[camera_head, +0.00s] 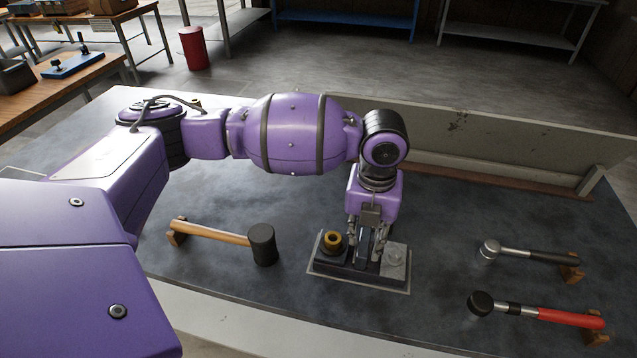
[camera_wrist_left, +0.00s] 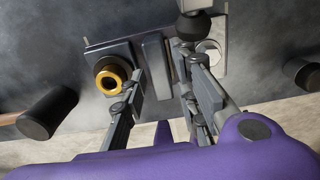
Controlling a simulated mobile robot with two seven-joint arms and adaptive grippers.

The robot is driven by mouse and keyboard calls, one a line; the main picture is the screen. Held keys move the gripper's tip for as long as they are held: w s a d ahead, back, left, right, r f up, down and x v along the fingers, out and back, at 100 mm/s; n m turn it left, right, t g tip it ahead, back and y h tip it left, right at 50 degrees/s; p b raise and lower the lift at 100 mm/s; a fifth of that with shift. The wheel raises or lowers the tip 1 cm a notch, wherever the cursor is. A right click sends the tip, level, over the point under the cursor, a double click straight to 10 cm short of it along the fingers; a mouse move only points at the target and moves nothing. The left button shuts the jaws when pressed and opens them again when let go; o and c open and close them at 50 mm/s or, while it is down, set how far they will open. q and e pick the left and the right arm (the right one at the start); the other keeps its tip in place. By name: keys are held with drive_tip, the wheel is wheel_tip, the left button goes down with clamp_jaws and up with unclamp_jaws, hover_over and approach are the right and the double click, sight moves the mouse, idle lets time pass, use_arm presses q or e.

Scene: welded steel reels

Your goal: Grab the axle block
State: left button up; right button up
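A fixture plate (camera_head: 398,290) lies on the dark table top, with three parts in a row. On the left is a dark block with a brass ring (camera_head: 332,239), which also shows in the left wrist view (camera_wrist_left: 112,73). In the middle is a narrow dark grey bar (camera_wrist_left: 156,64), and on the right a light grey block (camera_head: 395,258). I cannot tell for sure which is the axle block. My left gripper (camera_head: 367,244) points down over the plate. Its fingers are apart on either side of the middle bar; contact is not clear. My right gripper is out of view.
A wooden-handled mallet (camera_head: 225,236) lies left of the plate. A metal-headed hammer (camera_head: 520,253) and a red-handled hammer (camera_head: 540,314) rest on wooden supports to the right. A low upright panel (camera_head: 500,150) stands along the back edge.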

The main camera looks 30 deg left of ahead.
sight(365, 242)
use_arm(q)
wheel_tip(365, 242, down, 3)
drive_tip(key=shift+a+f, duration=0.1)
clamp_jaws()
drive_tip(key=shift+w+r, duration=0.25)
drive_tip(key=shift+r, duration=0.05)
